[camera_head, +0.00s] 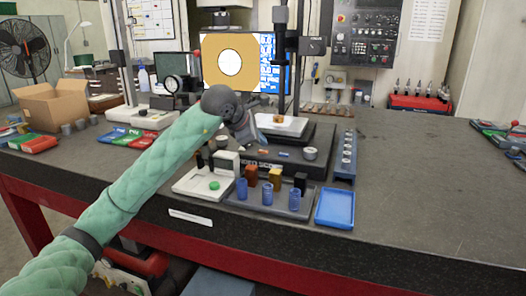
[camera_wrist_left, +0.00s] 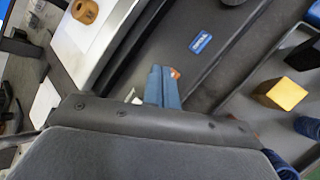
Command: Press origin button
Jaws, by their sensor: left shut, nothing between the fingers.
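The video scope base (camera_head: 287,166) is a dark block with small labels or buttons on its front top face. A small orange-red one (camera_head: 263,152) and a small blue one (camera_head: 285,153) show there; I cannot read which is the origin button. My left gripper (camera_head: 257,139) is over the left part of this base, fingers shut and empty. In the left wrist view, the blue-grey fingertips (camera_wrist_left: 164,72) are together, pointing at the orange-red button (camera_wrist_left: 175,73), which they partly hide. I cannot tell whether they touch it. The blue button (camera_wrist_left: 201,42) lies clear to the right. My right gripper is not in view.
A yellow block (camera_wrist_left: 287,93) and blue cylinders (camera_head: 294,199) stand in a grey tray in front of the base. A blue tray (camera_head: 335,209) lies at right. The scope's white stage (camera_head: 281,124) and column (camera_head: 293,70) rise behind. The table (camera_head: 420,190) is clear at right.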

